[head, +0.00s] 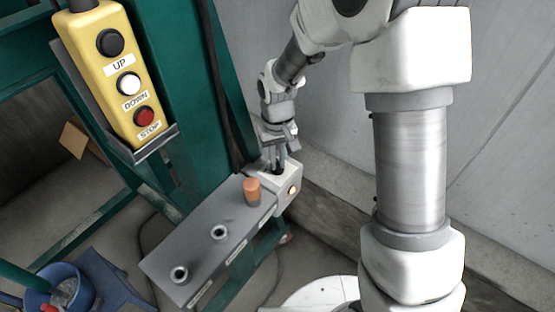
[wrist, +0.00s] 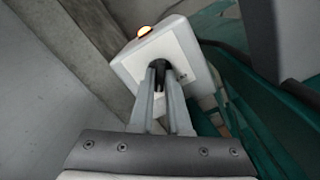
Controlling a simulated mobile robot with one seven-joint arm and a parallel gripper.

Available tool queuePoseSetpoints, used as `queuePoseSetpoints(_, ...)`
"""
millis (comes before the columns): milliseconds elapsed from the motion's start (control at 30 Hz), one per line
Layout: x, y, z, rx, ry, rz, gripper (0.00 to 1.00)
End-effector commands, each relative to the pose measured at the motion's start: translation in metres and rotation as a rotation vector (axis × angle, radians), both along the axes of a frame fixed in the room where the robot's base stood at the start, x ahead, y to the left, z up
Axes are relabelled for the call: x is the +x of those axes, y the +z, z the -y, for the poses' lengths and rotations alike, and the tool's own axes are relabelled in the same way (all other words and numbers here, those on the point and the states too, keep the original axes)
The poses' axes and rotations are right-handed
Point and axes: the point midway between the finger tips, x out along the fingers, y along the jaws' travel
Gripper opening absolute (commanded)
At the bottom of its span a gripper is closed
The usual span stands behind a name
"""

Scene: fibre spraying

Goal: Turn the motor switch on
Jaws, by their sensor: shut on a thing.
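The motor switch is a black knob (wrist: 160,68) on top of a pale grey box (wrist: 184,42); the box also shows in the head view (head: 291,183) at the right end of the metal shelf. In the head view my gripper (head: 278,168) partly hides the knob. I cannot tell the knob's exact turn angle.
The grey shelf (head: 190,250) carries an orange-capped piece (head: 252,190) close beside the box and two metal sockets. A yellow pendant (head: 112,75) with UP, DOWN and STOP buttons hangs on the green frame (head: 185,100). A blue bucket (head: 84,292) stands lower left. A concrete wall (head: 510,150) is at right.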

Motion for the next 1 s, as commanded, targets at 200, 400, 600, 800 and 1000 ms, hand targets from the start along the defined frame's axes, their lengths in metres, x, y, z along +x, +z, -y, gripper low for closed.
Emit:
queuePoseSetpoints(200, 0.0, 0.0, 0.0, 0.0, -0.003, -0.001, 0.0)
queuePoseSetpoints(400, 0.0, 0.0, 0.0, 0.0, -0.002, -0.001, 0.44)
queuePoseSetpoints(600, 0.0, 0.0, 0.0, 0.0, -0.001, 0.0, 0.45)
queuePoseSetpoints(800, 0.001, 0.007, 0.0, 0.001, -0.001, 0.003, 0.45)
queuePoseSetpoints(1000, 0.002, 0.044, 0.0, 0.002, -0.002, 0.006, 0.45)
